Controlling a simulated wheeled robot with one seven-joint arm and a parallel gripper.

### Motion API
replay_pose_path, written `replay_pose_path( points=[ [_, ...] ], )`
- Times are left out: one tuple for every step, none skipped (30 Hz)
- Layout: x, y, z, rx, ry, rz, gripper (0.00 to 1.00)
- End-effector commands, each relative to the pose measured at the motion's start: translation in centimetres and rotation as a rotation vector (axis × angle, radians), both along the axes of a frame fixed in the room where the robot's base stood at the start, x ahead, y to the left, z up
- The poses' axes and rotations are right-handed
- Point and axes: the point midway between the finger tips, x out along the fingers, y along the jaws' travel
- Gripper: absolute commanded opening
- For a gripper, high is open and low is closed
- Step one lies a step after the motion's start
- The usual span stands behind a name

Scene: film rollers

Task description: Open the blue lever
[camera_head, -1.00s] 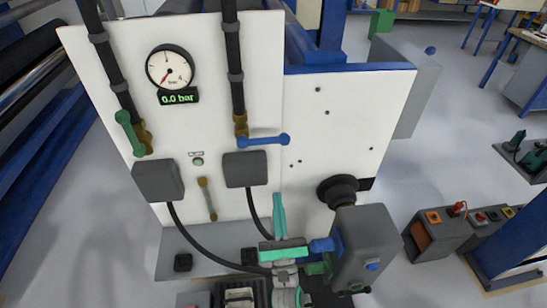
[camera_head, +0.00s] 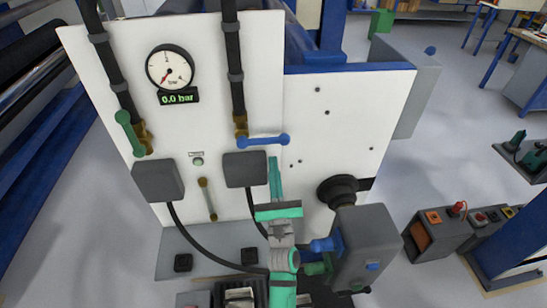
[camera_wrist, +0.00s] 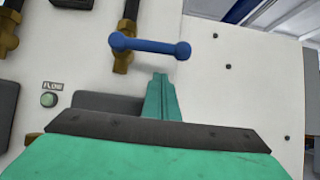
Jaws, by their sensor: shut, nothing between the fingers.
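The blue lever (camera_head: 263,140) lies across the brass valve (camera_head: 241,126) at the foot of the right black pipe, pointing right, nearly horizontal. In the wrist view the blue lever (camera_wrist: 150,46) runs across the upper middle, with a ball at each end. My gripper (camera_head: 273,162) is teal, with its fingers together and empty. In the head view its fingertips are just below the lever's right half. In the wrist view my gripper (camera_wrist: 160,78) points up at the lever's right part, with a small visible gap.
A green lever (camera_head: 130,132) hangs on the left pipe's valve. The gauge (camera_head: 170,67) display reads 0.0 bar. Grey boxes (camera_head: 245,168) with cables sit below the valves. A black knob (camera_head: 340,190) and grey unit (camera_head: 365,245) stand to the right.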

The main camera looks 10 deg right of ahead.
Motion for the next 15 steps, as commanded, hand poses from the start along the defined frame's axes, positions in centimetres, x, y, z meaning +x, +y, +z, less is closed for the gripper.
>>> replay_pose_path(
  points=[
    [0.0, 0.0, 0.8, -0.002, -0.002, 0.000, 0.00],
    [0.1, 0.0, 1.2, -0.002, -0.002, 0.000, 0.00],
    [0.1, 0.0, 1.8, -0.002, -0.002, -0.001, 0.00],
    [0.2, -0.1, 2.1, -0.002, -0.002, -0.003, 0.00],
    [0.3, 0.0, 2.3, -0.001, -0.001, -0.001, 0.00],
    [0.3, 0.0, 2.5, -0.002, -0.001, 0.000, 0.00],
    [0.4, 0.0, 2.7, -0.002, -0.001, 0.000, 0.00],
    [0.4, 0.0, 2.9, -0.001, -0.001, 0.000, 0.00],
    [0.4, 0.0, 3.1, -0.002, 0.000, 0.000, 0.00],
    [0.5, -0.1, 3.2, -0.002, 0.000, 0.000, 0.00],
    [0.5, -0.1, 3.3, 0.000, 0.001, 0.000, 0.00],
    [0.5, -0.1, 3.4, -0.001, 0.001, -0.001, 0.00],
    [0.5, -0.1, 3.5, -0.002, 0.001, -0.001, 0.00],
    [0.5, -0.1, 3.5, 0.000, 0.001, -0.001, 0.00],
    [0.5, -0.1, 3.6, 0.001, 0.001, -0.001, 0.00]
  ],
)
